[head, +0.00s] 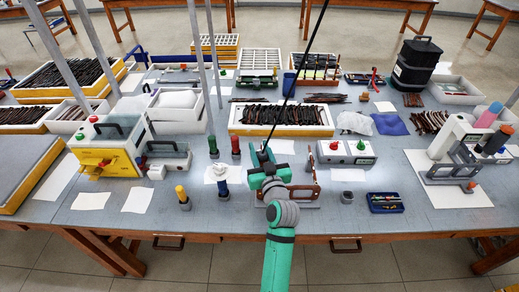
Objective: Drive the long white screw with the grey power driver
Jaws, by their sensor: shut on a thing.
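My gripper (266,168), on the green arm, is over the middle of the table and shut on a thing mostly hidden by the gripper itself. A thin black cord (298,70) comes down from above to this spot, so the held thing looks like the grey power driver; its tip cannot be made out. A low fixture with reddish-brown uprights (316,188) stands just right of and under my gripper, partly covered by my arm. I cannot make out the long white screw; it is too small or hidden.
Colored upright holders stand left of my gripper: green (213,147), red (236,147), blue (223,189) and yellow (183,197). A grey box with red and green buttons (346,152) is to the right. A blue tray (385,203) lies front right. Bare table shows at the front right.

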